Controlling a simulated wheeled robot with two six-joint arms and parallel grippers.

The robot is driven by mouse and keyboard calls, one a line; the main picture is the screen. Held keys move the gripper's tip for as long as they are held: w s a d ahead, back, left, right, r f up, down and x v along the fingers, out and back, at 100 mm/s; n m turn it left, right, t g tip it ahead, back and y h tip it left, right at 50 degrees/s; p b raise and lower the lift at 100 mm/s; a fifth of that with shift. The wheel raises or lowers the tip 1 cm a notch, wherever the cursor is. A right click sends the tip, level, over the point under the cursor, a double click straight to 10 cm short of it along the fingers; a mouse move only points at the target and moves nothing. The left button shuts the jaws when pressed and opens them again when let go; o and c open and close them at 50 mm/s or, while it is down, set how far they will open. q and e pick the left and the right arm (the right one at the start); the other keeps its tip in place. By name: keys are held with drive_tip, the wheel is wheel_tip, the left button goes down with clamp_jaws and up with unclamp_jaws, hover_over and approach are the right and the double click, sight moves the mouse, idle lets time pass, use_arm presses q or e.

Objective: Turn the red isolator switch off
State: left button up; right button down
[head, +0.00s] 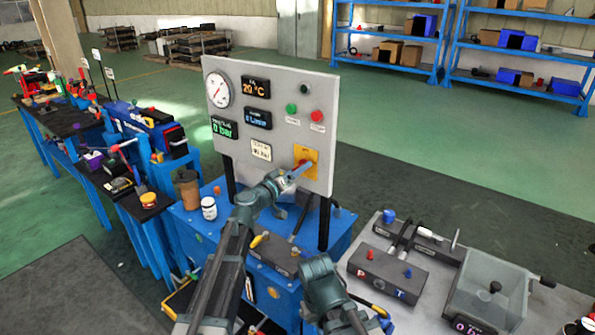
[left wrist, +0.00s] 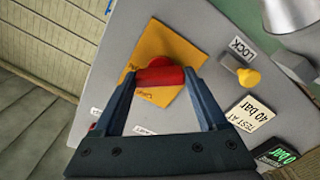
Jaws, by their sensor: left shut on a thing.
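The red isolator switch (left wrist: 158,76) sits on a yellow plate (left wrist: 150,50) on the grey upright panel. In the head view the yellow plate (head: 313,154) is at the panel's lower right, and the switch is mostly hidden by my gripper. My left gripper (left wrist: 161,80) is at the panel, its two fingers shut on the red switch, one on each side. In the head view my left gripper (head: 299,170) reaches up to the plate. The handle lies roughly across between the fingers. My right arm shows low in the head view, but I cannot make out its gripper.
The panel (head: 240,155) carries a round gauge (head: 218,89), several displays, a green button (head: 292,108) and a red button (head: 317,116). A yellow knob (left wrist: 249,78) sits by a LOCK label. A clear box (head: 490,290) stands at right. Open floor lies behind.

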use_arm(q)
drive_tip(key=n, duration=1)
drive_tip(key=shift+n, duration=0.4)
idle(0.4)
drive_tip(key=o, duration=1.3)
drive_tip(key=shift+a, duration=0.1)
drive_tip(key=v, duration=1.3)
drive_tip(key=shift+s+a, duration=0.25)
drive_tip(key=shift+s, duration=0.1)
